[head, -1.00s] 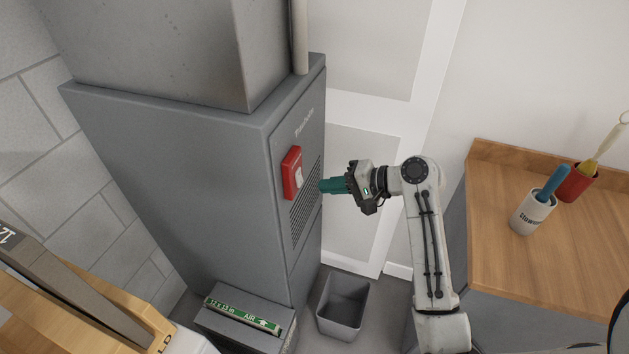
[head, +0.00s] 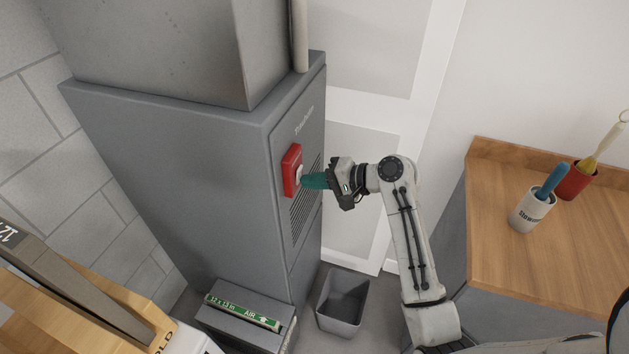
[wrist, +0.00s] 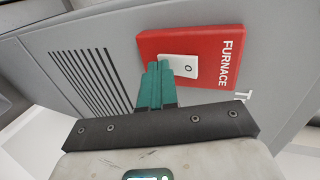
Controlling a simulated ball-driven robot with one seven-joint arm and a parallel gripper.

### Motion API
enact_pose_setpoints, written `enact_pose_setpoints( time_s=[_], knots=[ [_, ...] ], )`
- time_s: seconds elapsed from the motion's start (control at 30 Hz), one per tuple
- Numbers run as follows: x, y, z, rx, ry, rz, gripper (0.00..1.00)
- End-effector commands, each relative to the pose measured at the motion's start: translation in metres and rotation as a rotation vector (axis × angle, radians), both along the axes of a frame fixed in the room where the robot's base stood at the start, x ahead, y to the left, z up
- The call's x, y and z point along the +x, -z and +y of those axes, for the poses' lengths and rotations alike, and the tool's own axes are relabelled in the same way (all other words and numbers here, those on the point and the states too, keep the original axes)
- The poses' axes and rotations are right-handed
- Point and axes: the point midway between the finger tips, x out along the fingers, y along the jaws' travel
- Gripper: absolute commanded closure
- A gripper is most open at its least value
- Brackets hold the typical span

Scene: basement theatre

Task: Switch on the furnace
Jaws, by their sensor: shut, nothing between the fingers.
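The grey furnace (head: 180,150) stands at the left of centre in the head view. On its front panel is a red switch box (head: 291,170). In the wrist view the red switch box (wrist: 215,53) is lettered FURNACE and carries a white rocker switch (wrist: 186,67) with a small round mark near its right end. My gripper (head: 303,181) has teal fingers, shut and empty, pointing at the white rocker. In the wrist view the fingertips (wrist: 159,66) overlap the rocker's left part. I cannot tell whether they touch it.
A grey bin (head: 343,302) stands on the floor below my arm. A green-labelled air filter (head: 243,313) lies at the furnace's foot. A wooden counter (head: 510,260) with a white cup (head: 532,212) and a red cup (head: 577,182) is at the right.

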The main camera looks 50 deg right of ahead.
Motion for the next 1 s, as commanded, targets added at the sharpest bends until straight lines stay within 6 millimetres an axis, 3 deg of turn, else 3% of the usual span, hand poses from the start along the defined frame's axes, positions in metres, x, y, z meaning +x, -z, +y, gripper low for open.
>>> enact_pose_setpoints(
  time_s=[0.57, 1.0],
  knots=[
    [0.0, -0.018, 0.0, -0.001, -0.002, -0.001, 1.0],
    [0.001, -0.018, 0.001, -0.001, -0.001, 0.0, 1.0]
  ],
)
